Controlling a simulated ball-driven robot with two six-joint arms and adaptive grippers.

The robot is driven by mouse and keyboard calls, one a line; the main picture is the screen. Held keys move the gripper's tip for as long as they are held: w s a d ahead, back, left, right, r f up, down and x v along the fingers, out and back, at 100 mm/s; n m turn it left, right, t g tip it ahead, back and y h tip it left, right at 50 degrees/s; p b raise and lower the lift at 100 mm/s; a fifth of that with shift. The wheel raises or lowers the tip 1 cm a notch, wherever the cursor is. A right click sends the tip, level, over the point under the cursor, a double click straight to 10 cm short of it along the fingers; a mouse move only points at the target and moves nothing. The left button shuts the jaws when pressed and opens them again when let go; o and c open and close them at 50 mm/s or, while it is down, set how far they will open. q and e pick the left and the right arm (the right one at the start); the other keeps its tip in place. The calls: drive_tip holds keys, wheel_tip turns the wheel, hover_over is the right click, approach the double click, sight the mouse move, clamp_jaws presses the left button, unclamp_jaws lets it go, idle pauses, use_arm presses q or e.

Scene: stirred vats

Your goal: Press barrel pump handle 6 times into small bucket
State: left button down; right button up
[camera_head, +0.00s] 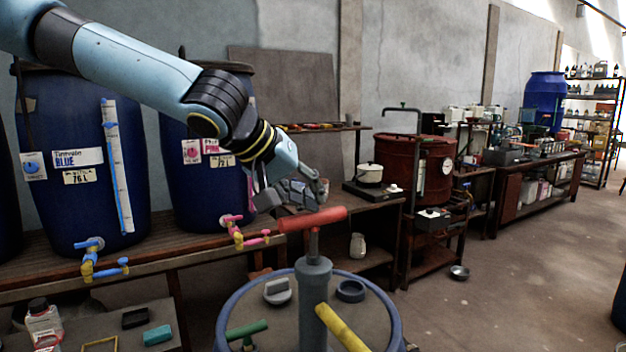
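The barrel pump (314,285) stands upright on the lid of a blue-rimmed barrel (238,297) at bottom center. Its red T-handle (312,218) sits on a short dark rod above the grey pump body. A yellow spout (343,328) slopes down toward the lower right. My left gripper (296,194) is just above and behind the red handle, with its fingers apart and nothing seen between them. Whether it touches the handle I cannot tell. I cannot make out a small bucket; the area below the spout is cut off. My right gripper is out of view.
Blue drums (75,160) with pink and blue taps stand on a wooden bench at left. A green handle (246,330), a grey cap (277,291) and a dark ring (350,291) are on the barrel top. A red vat (411,170) stands behind. The floor at right is mostly clear.

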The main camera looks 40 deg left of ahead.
use_arm(q)
drive_tip(key=shift+a+r+p, duration=0.1)
drive_tip(key=shift+r+p, duration=1.3)
drive_tip(key=shift+r, duration=0.55)
wheel_tip(320, 180, up, 6)
drive_tip(key=p, duration=0.4)
drive_tip(key=shift+p, duration=0.4)
idle(0.5)
